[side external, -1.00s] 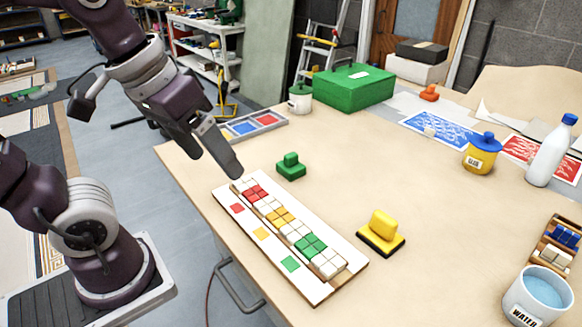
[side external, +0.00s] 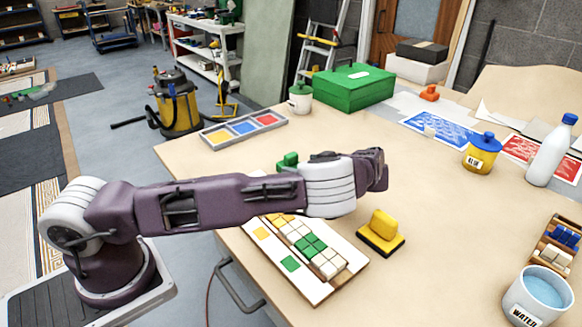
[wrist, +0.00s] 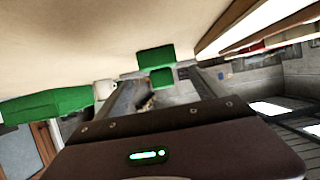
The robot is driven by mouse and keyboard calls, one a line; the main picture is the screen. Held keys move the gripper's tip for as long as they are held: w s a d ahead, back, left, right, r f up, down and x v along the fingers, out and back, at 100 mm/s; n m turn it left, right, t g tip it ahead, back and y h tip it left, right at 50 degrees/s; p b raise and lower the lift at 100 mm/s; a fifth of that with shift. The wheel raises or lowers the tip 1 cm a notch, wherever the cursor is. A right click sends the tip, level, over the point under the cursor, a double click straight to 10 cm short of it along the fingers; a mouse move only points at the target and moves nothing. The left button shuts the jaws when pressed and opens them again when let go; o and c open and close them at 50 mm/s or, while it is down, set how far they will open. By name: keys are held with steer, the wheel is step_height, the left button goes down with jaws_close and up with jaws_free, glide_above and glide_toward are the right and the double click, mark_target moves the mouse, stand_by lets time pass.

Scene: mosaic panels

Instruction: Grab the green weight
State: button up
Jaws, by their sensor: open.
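The green weight (side external: 288,161) stands on the table behind my arm in the side external view, with its lower part hidden. In the wrist view, where the table is at the top, the green weight (wrist: 155,57) shows its wide base and smaller knob, ahead of and between my fingertips. My gripper (wrist: 163,79) is open, with nothing held between the fingers. I cannot tell exactly how far it is from the weight. In the side external view my fingers are hidden behind my arm.
A white mosaic board (side external: 322,291) with coloured tiles lies partly under my arm. A yellow weight (side external: 382,231) stands to its right. A tile tray (side external: 213,137), a lidded pot (side external: 300,98) and a green box (side external: 345,88) are farther back. A water cup (side external: 537,297) is front right.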

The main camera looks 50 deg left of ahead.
mark_target(294, 162)
steer(key=x, duration=0.5)
steer(key=shift+a, duration=0.45)
steer(key=shift+r, duration=0.1)
jaws_close()
